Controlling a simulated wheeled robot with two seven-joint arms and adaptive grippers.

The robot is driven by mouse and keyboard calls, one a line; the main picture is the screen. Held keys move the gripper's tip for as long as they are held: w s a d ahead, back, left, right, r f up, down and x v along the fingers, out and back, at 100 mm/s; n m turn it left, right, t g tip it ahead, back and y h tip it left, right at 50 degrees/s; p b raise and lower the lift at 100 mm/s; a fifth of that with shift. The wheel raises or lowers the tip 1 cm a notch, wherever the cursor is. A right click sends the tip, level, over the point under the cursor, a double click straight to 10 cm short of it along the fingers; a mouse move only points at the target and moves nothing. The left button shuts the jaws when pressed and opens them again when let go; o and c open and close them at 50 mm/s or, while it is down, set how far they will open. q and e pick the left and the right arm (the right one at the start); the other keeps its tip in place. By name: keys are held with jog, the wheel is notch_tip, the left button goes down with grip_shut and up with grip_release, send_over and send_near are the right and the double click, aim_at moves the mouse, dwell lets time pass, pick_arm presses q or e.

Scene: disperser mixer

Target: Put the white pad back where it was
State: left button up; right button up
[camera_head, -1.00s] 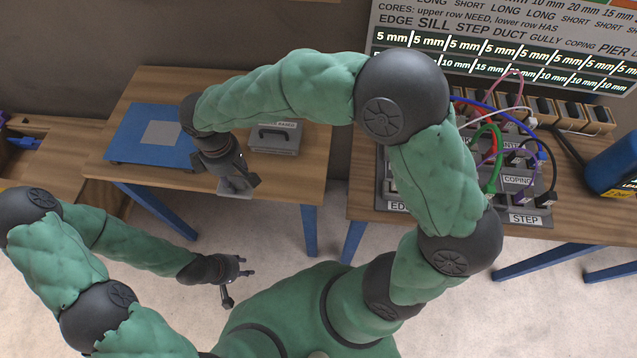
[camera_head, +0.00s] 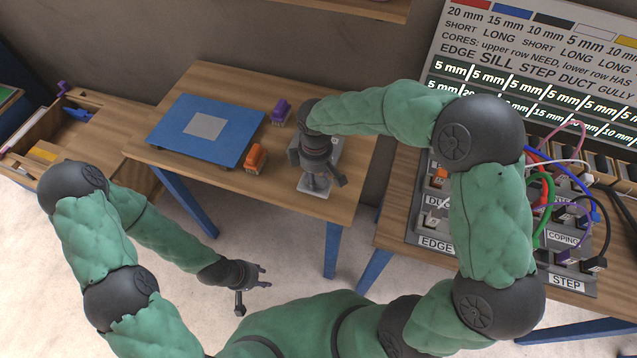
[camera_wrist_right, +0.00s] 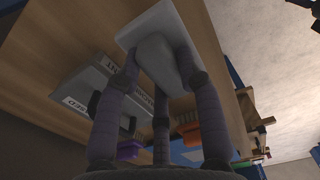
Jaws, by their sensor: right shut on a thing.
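The white pad (camera_head: 312,188) is a pale square plate with a rounded knob. My right gripper (camera_head: 319,177) is shut on the knob, and the plate shows beyond the fingers. The right wrist view shows the pad (camera_wrist_right: 150,35) gripped by three dark fingers. In the head view it appears over the small table's front right part; its height above the wood cannot be told. A grey square (camera_head: 205,125) lies on a blue board (camera_head: 186,150) at the table's left. My left gripper (camera_head: 264,275) is empty, fingers apart, in front of the table.
A grey case with a handle (camera_wrist_right: 108,92) sits on the table (camera_head: 225,79), mostly hidden behind my right gripper in the head view. A purple block (camera_head: 280,112) and an orange block (camera_head: 255,158) stand right of the board. A cabled panel (camera_head: 432,222) is on the right table.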

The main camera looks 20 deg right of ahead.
aim_at(318, 183)
jog(key=shift+d+f, duration=0.2)
jog(key=shift+f, duration=0.05)
jog(key=shift+w+d+f+b, duration=0.1)
jog(key=shift+f+b, duration=0.15)
jog(key=shift+f, duration=0.65)
jog(key=shift+w+d+f+b, duration=0.1)
jog(key=shift+f+b, duration=0.15)
jog(key=shift+f, duration=0.6)
jog(key=shift+f, duration=0.15)
jog(key=o, duration=1)
notch_tip(318, 183, up, 12)
jog(key=p, duration=0.3)
